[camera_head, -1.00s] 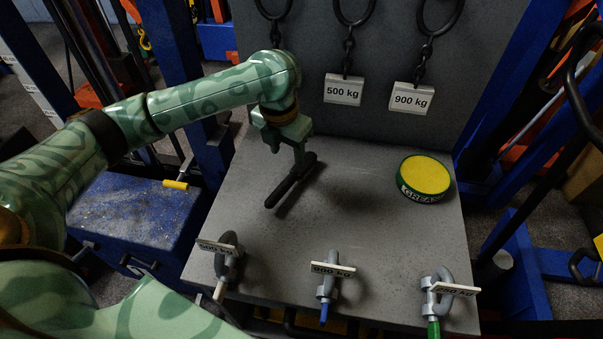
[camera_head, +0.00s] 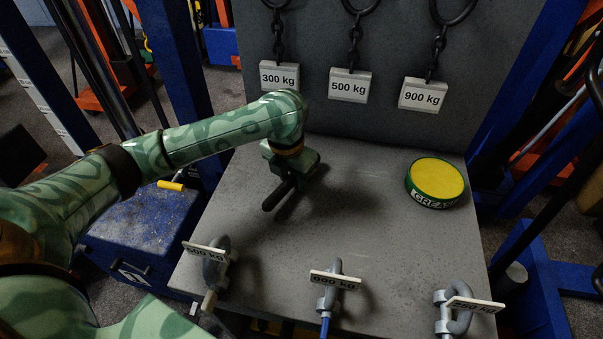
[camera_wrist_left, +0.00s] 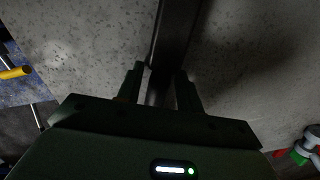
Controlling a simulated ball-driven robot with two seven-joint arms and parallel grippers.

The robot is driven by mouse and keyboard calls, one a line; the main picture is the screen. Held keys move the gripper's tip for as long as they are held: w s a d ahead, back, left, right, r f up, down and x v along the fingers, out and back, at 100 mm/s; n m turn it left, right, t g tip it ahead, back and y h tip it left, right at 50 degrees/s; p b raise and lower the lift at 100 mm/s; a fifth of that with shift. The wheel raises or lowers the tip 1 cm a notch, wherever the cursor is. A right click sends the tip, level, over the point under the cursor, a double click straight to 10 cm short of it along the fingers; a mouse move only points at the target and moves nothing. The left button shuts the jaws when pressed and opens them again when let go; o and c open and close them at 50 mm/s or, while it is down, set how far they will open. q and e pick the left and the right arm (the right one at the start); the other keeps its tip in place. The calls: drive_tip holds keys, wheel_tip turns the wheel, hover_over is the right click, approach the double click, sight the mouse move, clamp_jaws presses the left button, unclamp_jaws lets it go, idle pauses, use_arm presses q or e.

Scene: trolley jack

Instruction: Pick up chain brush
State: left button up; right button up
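The chain brush (camera_head: 277,196) is a dark, narrow bar lying on the grey tabletop, left of centre in the head view. My left gripper (camera_head: 298,180) is low over its far end, pointing down, and hides that end. In the left wrist view, the dark brush (camera_wrist_left: 172,35) runs between the two fingers of my left gripper (camera_wrist_left: 161,76). The fingers are spread on either side of it, with a small gap at the left finger; contact at the right finger is hard to tell. My right gripper is not in view.
A green and yellow grease tin (camera_head: 436,181) stands at the right on the grey table (camera_head: 375,215). Shackles with weight tags (camera_head: 335,280) line the front edge. Chains with tags (camera_head: 349,85) hang on the back panel. The table between brush and tin is clear.

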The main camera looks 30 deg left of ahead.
use_arm(q)
clamp_jaws()
